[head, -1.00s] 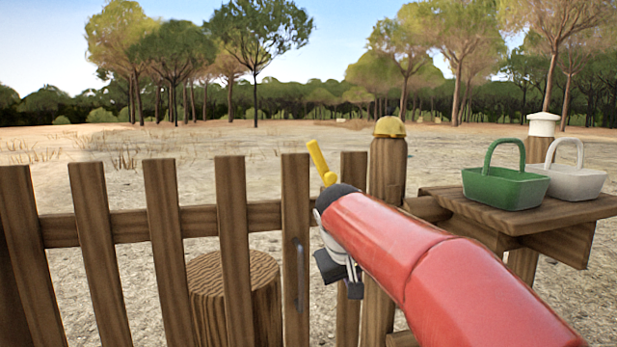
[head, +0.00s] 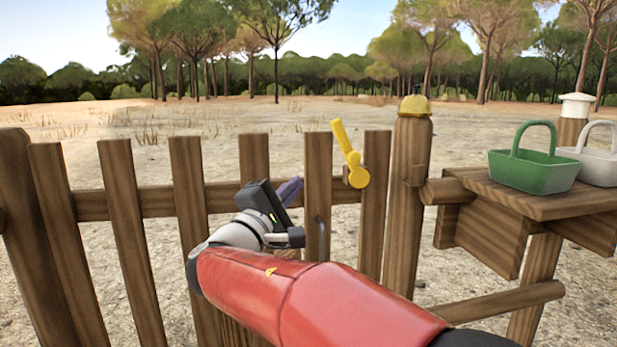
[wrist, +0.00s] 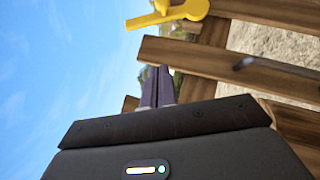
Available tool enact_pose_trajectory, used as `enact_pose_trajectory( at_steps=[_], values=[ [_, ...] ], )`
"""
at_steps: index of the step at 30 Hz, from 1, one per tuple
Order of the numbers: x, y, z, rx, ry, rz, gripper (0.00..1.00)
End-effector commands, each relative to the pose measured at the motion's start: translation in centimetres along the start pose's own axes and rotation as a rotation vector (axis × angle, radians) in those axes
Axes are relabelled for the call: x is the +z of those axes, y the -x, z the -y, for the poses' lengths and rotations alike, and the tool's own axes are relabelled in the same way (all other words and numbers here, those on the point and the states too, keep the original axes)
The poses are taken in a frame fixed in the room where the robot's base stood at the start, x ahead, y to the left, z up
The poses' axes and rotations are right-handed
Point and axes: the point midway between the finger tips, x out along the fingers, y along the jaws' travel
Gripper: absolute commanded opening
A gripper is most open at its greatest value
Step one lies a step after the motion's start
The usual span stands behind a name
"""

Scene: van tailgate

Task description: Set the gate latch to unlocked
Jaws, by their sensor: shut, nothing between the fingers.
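The yellow gate latch (head: 350,155) is at the top of the wooden gate (head: 205,200), beside the post. Its lever points up and leans left from a round pivot. The latch also shows at the top of the wrist view (wrist: 168,13). A dark handle (head: 321,238) on the picket below is partly visible.
A gate post with a yellow cap (head: 413,108) stands right of the latch. A wooden shelf (head: 470,183) farther right holds a green basket (head: 533,172) and a white basket (head: 597,160). Open air lies above the pickets.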

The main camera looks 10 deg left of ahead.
Motion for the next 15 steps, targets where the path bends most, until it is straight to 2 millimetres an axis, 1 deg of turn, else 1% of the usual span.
enact_pose_trajectory(
  at_steps=[1,12,13,15],
  values=[
    [0.1,-0.9,0.0,-0.001,0.001,0.003,0.00],
    [0.2,-8.8,0.1,-0.003,0.001,0.005,0.00],
    [0.3,-9.3,0.1,-0.003,0.001,0.004,0.00],
    [1.4,-9.9,0.1,-0.004,-0.001,0.004,0.00]
  ],
)
